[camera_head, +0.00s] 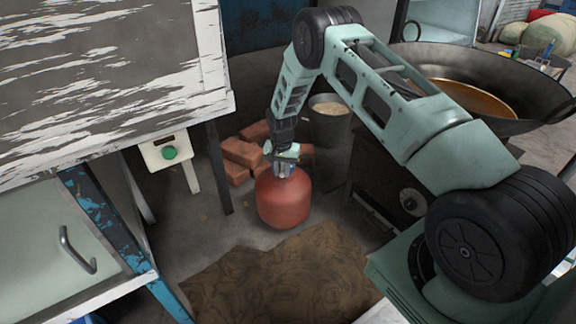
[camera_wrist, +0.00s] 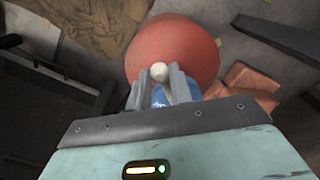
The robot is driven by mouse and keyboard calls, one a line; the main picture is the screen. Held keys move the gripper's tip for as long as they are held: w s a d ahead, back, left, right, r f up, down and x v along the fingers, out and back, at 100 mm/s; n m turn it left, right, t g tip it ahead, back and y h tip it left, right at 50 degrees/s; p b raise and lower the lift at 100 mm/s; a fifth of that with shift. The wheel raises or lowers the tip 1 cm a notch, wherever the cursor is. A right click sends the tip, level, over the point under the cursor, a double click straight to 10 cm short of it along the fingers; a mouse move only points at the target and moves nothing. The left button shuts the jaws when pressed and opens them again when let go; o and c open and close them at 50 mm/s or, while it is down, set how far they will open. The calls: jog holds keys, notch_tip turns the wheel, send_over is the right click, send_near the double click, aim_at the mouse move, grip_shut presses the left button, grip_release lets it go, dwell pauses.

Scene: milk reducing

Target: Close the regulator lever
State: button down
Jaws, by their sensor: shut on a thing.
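A red gas cylinder (camera_head: 284,200) stands on the floor in the middle of the head view; its rounded top also shows in the wrist view (camera_wrist: 185,42). My gripper (camera_head: 284,168) is at the cylinder's top, reaching down from above. In the wrist view my gripper (camera_wrist: 165,82) has its fingers on either side of a blue regulator (camera_wrist: 160,98) with a pale round knob (camera_wrist: 159,71) between the fingertips. The fingers are shut on the regulator part. The lever itself cannot be made out clearly, as the fingers hide much of it.
Several red bricks (camera_head: 240,152) lie behind and left of the cylinder. A bucket (camera_head: 329,122) stands behind it. A brown sack (camera_head: 285,275) lies in front. A dark stove (camera_head: 392,190) with a wide pan (camera_head: 440,62) is to the right.

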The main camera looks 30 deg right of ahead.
jog(key=w+a+m, duration=0.3)
jog(key=w+m, duration=0.3)
jog(key=m, duration=0.4)
jog(key=shift+a+m+b, duration=0.25)
jog(key=shift+m+b, duration=0.1)
jog(key=shift+m, duration=0.05)
jog(key=shift+w, duration=0.15)
jog(key=c, duration=1.3)
grip_release()
jog(key=shift+o, duration=0.2)
